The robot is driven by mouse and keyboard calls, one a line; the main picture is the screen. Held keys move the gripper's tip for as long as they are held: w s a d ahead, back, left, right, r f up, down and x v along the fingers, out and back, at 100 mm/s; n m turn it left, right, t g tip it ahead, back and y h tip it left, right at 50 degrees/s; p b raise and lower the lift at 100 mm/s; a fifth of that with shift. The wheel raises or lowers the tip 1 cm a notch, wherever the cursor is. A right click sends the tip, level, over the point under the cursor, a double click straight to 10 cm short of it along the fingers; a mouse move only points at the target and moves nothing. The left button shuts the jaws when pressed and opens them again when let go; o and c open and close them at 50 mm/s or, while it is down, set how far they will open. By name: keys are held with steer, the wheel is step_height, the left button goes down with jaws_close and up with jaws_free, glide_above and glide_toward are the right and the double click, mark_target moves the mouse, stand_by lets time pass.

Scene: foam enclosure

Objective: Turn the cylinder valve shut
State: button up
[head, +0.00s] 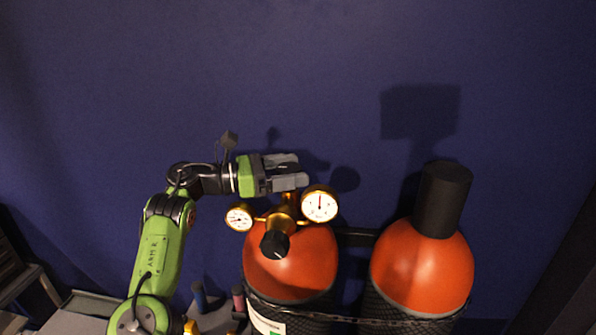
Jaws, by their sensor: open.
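The left cylinder (290,270) has an orange-red domed top and a black mesh sleeve, and stands upright. Brass valve fittings (288,212) rise from its top, with a round gauge (239,217) on the left and a larger gauge (320,205) on the right. A black knob (275,244) sits at the front of the fittings. My gripper (300,171) is open, its fingers pointing right, just above the fittings in the picture. It covers their upper end, so a valve handwheel cannot be made out. I cannot tell whether the fingers touch anything.
A second orange-red cylinder (420,265) with a black cap (443,198) stands to the right. A dark strap or bar (355,237) runs behind the cylinders. The dark blue wall (300,70) is behind. Small bottles (199,296) stand at lower left.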

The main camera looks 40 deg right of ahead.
steer(key=shift+x, duration=0.75)
steer(key=shift+s+d, duration=0.15)
steer(key=shift+d, duration=0.1)
